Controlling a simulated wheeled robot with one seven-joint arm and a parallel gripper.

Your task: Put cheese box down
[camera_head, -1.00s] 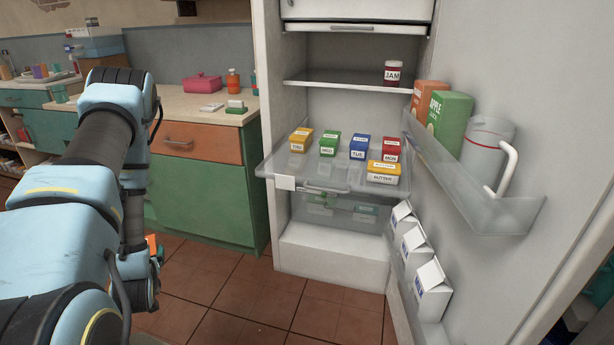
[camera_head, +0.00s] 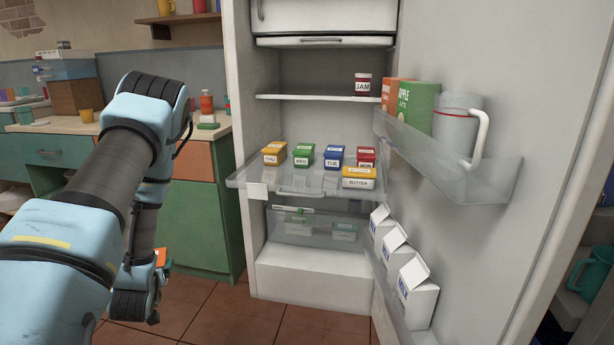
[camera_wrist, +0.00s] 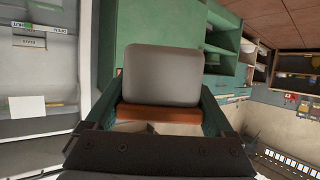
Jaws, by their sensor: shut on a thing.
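My gripper (camera_wrist: 163,95) is shut on a block-like thing (camera_wrist: 163,75) with a smooth grey face and an orange-brown strip at its near edge. It sits between the two dark jaws. No lettering shows on it, so I cannot tell from its looks that it is the cheese box. In the head view my arm hangs down at the left, in front of the green cabinet and left of the open fridge. The jaws and the held thing cannot be made out clearly there.
The fridge's pulled-out glass shelf (camera_head: 240,180) bears yellow, green, blue and red boxes and a butter box (camera_head: 358,178). A jam jar (camera_head: 362,85) stands above. The open door holds cartons and a jug (camera_head: 455,135). A counter with a green cabinet (camera_head: 205,225) stands left. Tiled floor is clear.

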